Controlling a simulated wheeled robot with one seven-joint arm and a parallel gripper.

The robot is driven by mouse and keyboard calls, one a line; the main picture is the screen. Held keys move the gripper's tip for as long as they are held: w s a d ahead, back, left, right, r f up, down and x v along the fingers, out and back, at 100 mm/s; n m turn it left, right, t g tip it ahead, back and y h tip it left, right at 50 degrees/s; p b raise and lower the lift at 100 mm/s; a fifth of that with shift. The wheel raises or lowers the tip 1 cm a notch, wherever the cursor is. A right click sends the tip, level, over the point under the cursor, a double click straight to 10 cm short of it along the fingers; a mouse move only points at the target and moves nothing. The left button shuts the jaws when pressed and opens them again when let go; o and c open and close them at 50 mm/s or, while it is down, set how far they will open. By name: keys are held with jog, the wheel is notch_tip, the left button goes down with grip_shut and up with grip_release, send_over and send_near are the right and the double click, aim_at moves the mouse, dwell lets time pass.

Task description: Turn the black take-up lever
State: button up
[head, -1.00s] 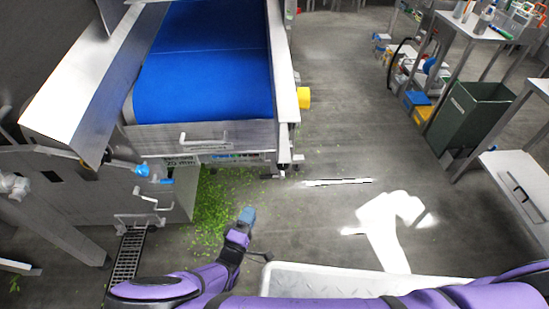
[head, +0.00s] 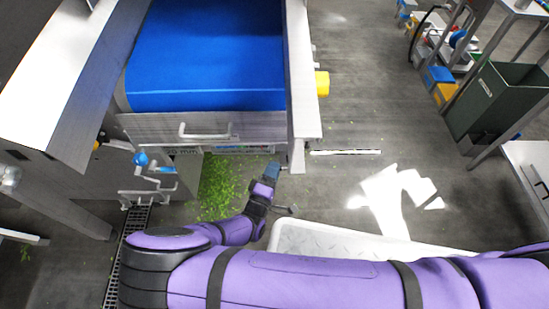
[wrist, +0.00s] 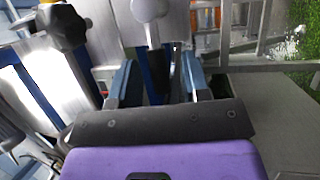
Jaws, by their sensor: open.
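In the wrist view, my gripper (wrist: 157,78) is open, with its two blue-grey fingers apart. A dark upright piece (wrist: 158,88) shows between the fingers, below a pale ball-ended part (wrist: 150,10). It may be the black take-up lever, but I cannot tell for sure, nor whether a finger touches it. A black lobed knob (wrist: 62,25) is at the upper left, clear of the fingers. In the head view, my gripper (head: 272,172) is low beside the front right corner of the blue-belted conveyor (head: 210,60). No black lever can be made out there.
A yellow part (head: 322,84) sticks out from the conveyor's right side. Green leaf scraps (head: 218,190) lie on the floor below its front. A dark green bin (head: 495,100) stands at the right. The floor between is open, with bright light patches.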

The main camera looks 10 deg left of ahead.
jog(key=shift+w+d+r, duration=0.1)
jog(key=shift+w, duration=0.5)
grip_shut()
